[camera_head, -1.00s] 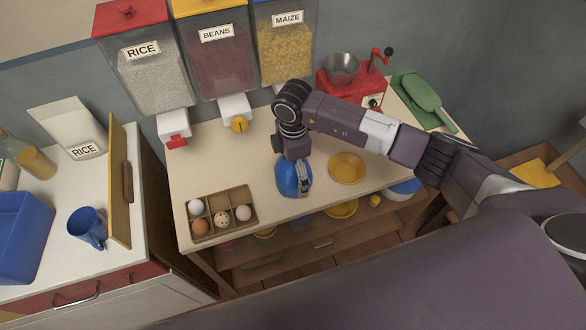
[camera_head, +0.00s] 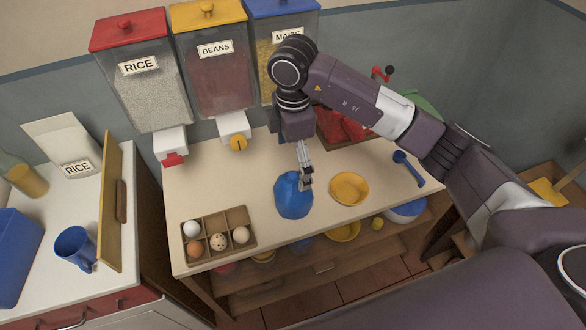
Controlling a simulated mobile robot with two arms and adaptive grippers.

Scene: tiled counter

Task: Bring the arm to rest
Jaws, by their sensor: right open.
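My right arm reaches in from the right over the counter (camera_head: 215,165). Its gripper (camera_head: 306,183) points down and is open, with nothing seen between its fingers. The fingertips are just above or beside the right side of a blue rounded object (camera_head: 292,198) that stands on the counter; I cannot tell whether they touch it. My left gripper is not in view.
An egg tray (camera_head: 211,251) with several eggs stands at the front left. A yellow bowl (camera_head: 349,188) and a blue scoop (camera_head: 408,168) lie to the right. Dispensers for rice (camera_head: 146,95), beans (camera_head: 218,70) and maize hang behind. A red grinder is partly hidden by my arm.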

